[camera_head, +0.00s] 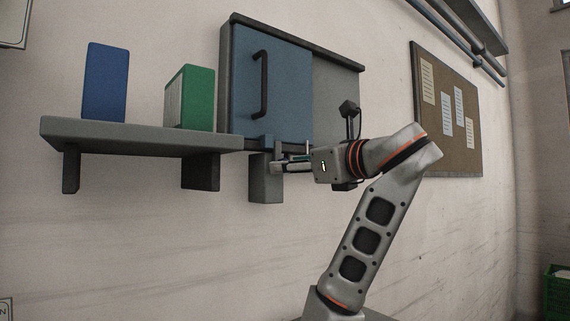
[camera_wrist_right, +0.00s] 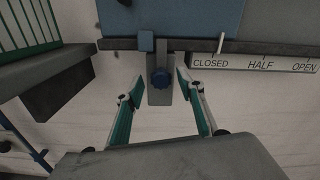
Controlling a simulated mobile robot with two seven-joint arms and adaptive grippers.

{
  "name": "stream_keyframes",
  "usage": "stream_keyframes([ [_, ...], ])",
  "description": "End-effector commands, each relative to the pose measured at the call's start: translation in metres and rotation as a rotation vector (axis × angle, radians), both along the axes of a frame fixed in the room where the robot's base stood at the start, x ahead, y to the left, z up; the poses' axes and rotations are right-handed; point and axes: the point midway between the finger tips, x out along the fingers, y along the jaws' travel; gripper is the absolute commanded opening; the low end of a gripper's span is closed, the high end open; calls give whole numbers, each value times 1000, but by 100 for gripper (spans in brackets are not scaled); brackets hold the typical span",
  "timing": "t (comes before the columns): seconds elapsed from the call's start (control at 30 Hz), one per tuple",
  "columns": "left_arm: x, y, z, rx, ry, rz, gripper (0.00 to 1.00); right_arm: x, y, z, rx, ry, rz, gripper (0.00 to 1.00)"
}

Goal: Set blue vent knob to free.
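My left gripper is not in view. No free marking is readable.
A wall cabinet with a blue door (camera_head: 275,85) and black handle is above. A label strip (camera_wrist_right: 255,63) reads CLOSED, HALF, OPEN; a white pin (camera_wrist_right: 220,43) stands over CLOSED. A shelf (camera_head: 130,138) with blue and green binders is left. A notice board (camera_head: 447,110) hangs right.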

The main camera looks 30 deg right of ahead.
Motion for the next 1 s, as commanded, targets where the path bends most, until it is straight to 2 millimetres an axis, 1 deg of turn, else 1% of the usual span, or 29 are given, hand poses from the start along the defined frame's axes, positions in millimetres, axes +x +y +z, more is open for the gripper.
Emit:
stream_keyframes([
  [0.03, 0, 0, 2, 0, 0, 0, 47, 7, 1, 0, 3, 2, 3, 38],
  [0.1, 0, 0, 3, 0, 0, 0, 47, 14, 2, 0, 3, 3, 2, 38],
  [0.2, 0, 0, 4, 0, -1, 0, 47, 21, 2, 0, 2, 1, 1, 38],
  [0.33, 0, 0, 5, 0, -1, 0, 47, 25, 2, 0, 1, 1, -1, 38],
  [0.57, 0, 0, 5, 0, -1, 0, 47, 26, 1, 0, 1, 1, -2, 38],
  [0.6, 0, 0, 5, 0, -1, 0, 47, 26, 1, 0, 1, 1, -2, 36],
  [0.67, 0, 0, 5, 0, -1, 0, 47, 26, 1, 0, 1, 1, -2, 20],
  [0.7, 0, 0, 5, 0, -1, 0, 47, 26, 1, 0, 1, 1, -2, 10],
  [0.73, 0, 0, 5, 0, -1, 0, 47, 26, 1, 0, 1, 1, -2, 2],
  [0.77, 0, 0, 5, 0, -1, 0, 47, 26, 1, 0, 1, 1, -2, 0],
  [0.9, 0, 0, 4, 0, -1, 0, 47, 26, 1, -1, 1, 1, -2, 0],
  [1.0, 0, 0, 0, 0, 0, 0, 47, 25, 1, -5, 1, 0, -2, 0],
])
